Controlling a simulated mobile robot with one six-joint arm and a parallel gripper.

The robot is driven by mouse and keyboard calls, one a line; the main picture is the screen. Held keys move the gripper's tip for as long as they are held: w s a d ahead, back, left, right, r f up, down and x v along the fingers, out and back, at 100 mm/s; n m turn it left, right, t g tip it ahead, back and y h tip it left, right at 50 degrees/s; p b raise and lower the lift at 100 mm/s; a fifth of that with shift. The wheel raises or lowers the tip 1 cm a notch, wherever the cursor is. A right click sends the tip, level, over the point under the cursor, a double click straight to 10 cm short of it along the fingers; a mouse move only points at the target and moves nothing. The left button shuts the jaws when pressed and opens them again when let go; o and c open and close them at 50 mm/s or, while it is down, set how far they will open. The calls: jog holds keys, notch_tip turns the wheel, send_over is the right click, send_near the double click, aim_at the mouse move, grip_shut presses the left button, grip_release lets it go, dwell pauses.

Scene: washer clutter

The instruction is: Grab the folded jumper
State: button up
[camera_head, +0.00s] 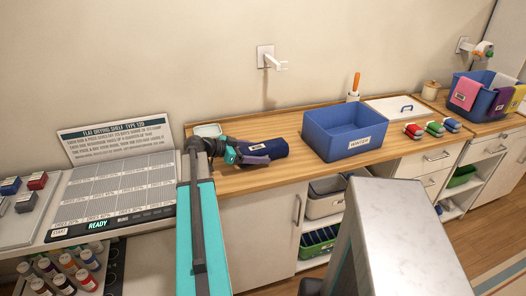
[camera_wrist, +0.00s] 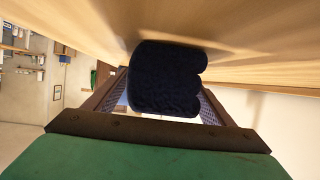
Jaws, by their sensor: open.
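The folded jumper (camera_head: 270,147) is a navy bundle with a small white label, lying on the wooden counter left of the blue bin. In the wrist view the dark blue, ribbed end of the jumper (camera_wrist: 166,72) fills the middle, between or just ahead of the fingers. My gripper (camera_head: 248,155) reaches in from the left, at the jumper's left end. The wrist view shows my gripper (camera_wrist: 162,92) open, with one finger on each side of the jumper. I cannot tell whether the fingers touch it. The jumper's far end is hidden in the wrist view.
A blue bin labelled WINTER (camera_head: 346,134) stands right of the jumper. A small pale dish (camera_head: 207,130) sits behind my gripper. Red, green and blue bundles (camera_head: 432,128) lie farther right. A drying shelf panel (camera_head: 115,190) is at left. A wall hook (camera_head: 275,63) is above.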

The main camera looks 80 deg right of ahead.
aim_at(260, 147)
jog(key=shift+x, duration=0.8)
jog(key=shift+c, duration=0.3)
jog(key=c, duration=1.3)
jog(key=shift+r, duration=0.1)
jog(key=shift+c, duration=0.2)
jog(key=shift+r+b, duration=1.15)
jog(key=shift+r, duration=3.8)
